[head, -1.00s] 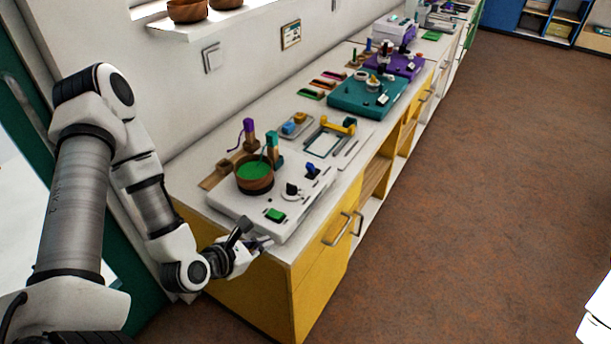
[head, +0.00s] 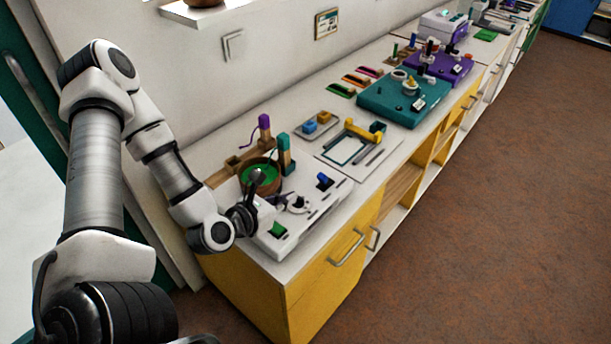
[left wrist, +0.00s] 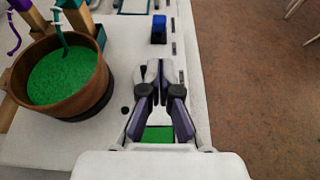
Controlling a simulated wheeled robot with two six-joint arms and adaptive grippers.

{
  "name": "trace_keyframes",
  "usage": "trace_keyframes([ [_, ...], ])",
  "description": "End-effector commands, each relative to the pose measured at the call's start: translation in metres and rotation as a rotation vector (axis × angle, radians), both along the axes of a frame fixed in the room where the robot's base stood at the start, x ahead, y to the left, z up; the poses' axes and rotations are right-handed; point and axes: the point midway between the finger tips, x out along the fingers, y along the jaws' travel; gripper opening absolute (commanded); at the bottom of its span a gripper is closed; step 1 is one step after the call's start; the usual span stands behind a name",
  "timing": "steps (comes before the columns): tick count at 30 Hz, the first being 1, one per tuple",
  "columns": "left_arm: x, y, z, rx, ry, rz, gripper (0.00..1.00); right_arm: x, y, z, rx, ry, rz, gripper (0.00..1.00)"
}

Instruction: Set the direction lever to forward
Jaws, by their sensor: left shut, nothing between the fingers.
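The white bead-spinner base (head: 330,199) stands at the near end of the counter. A small blue lever (head: 325,180) stands up from its slot on the base's far right part; it also shows in the left wrist view (left wrist: 159,29). I cannot read any direction marking. My left gripper (head: 299,204) is shut and empty, low over the base, with its tips pointing toward the lever but apart from it. In the left wrist view the fingers (left wrist: 159,68) cover the area of the black knob. A green switch (head: 278,229) sits at the base's near end.
A wooden bowl of green beads (left wrist: 85,98) stands just left of the gripper. Wooden posts with purple and teal tops (head: 285,152) rise behind it. A tray with blue and yellow pieces (head: 317,125) and a yellow-topped frame (head: 362,134) lie farther along.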

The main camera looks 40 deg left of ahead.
Motion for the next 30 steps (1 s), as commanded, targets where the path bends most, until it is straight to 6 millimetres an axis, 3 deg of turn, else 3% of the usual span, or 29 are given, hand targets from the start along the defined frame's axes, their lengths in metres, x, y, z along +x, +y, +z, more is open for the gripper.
trace_keyframes([
  [12,0.045,-0.004,-0.029,0.001,-0.006,-0.001,0.0,0.0,0.0,-0.093,0.0,0.0,0.0,0.55],
  [14,0.054,-0.004,-0.024,0.01,0.002,-0.003,0.0,0.0,0.0,-0.085,0.0,0.001,0.0,0.55],
  [21,0.085,-0.007,-0.034,0.004,0.003,0.0,0.0,0.0,0.0,-0.084,0.0,-0.001,0.0,0.55],
  [30,0.09,-0.007,-0.035,0.0,0.001,0.001,0.0,0.0,0.0,-0.084,0.0,-0.001,0.0,0.55],
])
